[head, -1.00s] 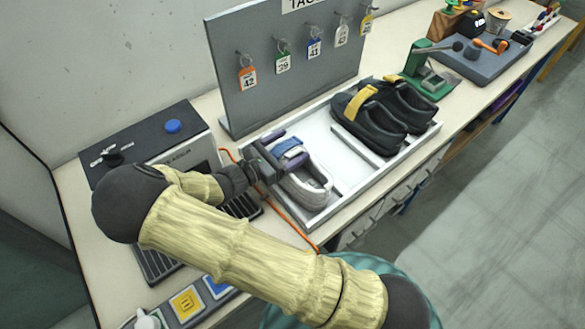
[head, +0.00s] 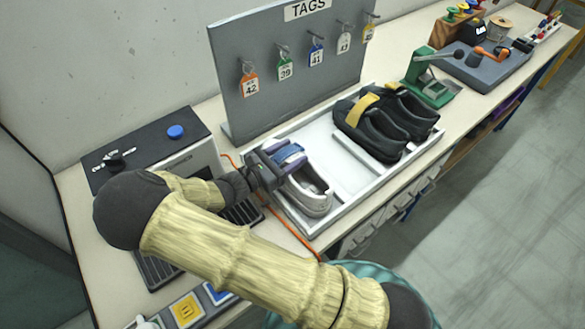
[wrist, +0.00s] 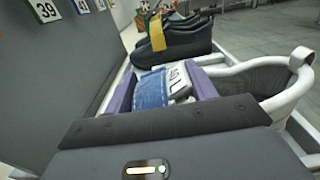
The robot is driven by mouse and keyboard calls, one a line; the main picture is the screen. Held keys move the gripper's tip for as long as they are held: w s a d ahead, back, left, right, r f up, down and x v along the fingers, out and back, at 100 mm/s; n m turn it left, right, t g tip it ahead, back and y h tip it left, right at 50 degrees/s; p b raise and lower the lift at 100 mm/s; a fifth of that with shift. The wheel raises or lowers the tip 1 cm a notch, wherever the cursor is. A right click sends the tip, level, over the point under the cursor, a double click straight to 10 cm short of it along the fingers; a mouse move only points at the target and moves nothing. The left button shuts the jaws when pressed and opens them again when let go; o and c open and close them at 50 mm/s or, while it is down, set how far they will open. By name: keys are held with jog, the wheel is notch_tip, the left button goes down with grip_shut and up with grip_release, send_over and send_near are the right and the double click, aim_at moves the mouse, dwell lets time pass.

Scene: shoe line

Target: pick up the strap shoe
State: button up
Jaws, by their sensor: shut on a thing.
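The strap shoe (head: 312,199) is pale grey and white with a blue strap (head: 290,154). It is at the left end of the white tray (head: 329,227). My gripper (head: 281,160) is at the strap end of the shoe, with purple fingers. In the wrist view, the fingers (wrist: 162,90) are shut on the blue strap (wrist: 151,91), which has a white label. The shoe's grey collar and heel loop (wrist: 299,58) extend to the right there. I cannot tell whether the sole is clear of the tray.
Black shoes with a yellow strap (head: 368,101) stand in the tray's right part. The grey tag board (head: 290,90) rises close behind. A grey machine with a blue button (head: 175,131) stands left. An orange cable (head: 290,231) runs along the tray's left side.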

jog(key=shift+r, duration=0.1)
notch_tip(320, 180, up, 10)
jog(key=shift+f, duration=0.1)
dwell(0.3)
dwell(0.4)
